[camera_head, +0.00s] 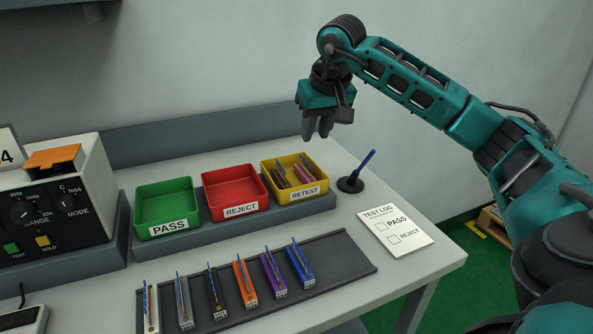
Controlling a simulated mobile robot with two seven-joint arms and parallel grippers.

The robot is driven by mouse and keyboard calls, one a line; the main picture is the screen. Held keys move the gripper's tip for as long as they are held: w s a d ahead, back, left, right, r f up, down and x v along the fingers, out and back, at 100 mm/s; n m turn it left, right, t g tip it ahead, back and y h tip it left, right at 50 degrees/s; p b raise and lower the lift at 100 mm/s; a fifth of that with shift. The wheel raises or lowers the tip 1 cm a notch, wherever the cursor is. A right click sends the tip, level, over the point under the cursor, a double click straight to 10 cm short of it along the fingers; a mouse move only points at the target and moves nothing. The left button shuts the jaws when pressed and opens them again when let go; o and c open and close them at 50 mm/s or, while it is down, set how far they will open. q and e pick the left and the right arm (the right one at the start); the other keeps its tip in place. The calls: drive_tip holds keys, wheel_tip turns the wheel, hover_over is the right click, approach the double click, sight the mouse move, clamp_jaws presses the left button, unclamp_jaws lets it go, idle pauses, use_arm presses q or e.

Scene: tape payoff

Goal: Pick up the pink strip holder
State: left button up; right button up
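A pinkish strip holder (304,174) lies in the yellow RETEST bin (309,192), with a blue strip at its upper end. A brown holder (279,178) lies beside it on the left in the same bin. My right gripper (318,130) hangs above and behind the bin, fingers pointing down, apart from the holders. No object shows in it, but its finger gap is too small to judge. My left gripper is not in view.
A green PASS bin (165,233) and a red REJECT bin (238,211) stand left of the yellow bin. Several holders stand on a dark mat (340,263) in front. A pen stand (350,184) and a test log card (396,228) are at right. A meter (57,205) stands left.

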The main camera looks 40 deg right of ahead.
sight(305, 159)
drive_tip(key=x, duration=0.5)
drive_tip(key=shift+f, duration=0.4)
drive_tip(key=x, duration=0.5)
drive_tip(key=shift+w+f, duration=0.25)
drive_tip(key=shift+w, duration=0.15)
drive_tip(key=shift+d, duration=0.1)
clamp_jaws()
